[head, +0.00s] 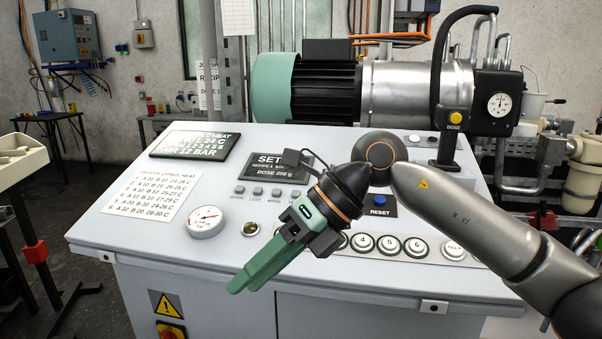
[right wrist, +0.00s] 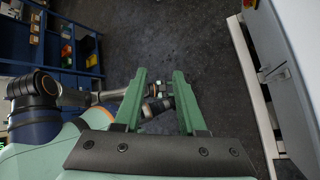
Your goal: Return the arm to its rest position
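My right arm comes in from the right in the head view, over the white console (head: 110,225). Its right gripper (head: 246,283) has green fingers that point down and left, in front of the console's near edge. In the right wrist view the two fingers (right wrist: 160,75) stand apart with nothing held between them, and the floor shows through the gap. One of my arms also shows beyond the fingers in the right wrist view; its far end is partly hidden and small. My left gripper does not show in the head view.
The console carries a gauge (head: 205,221), a dark display (head: 195,145), a row of numbered buttons (head: 389,244) and a blue reset button (head: 379,200). A motor and metal drum (head: 400,92) stand behind. A cream tray (head: 18,163) is at far left. Blue shelving (right wrist: 85,50) shows in the wrist view.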

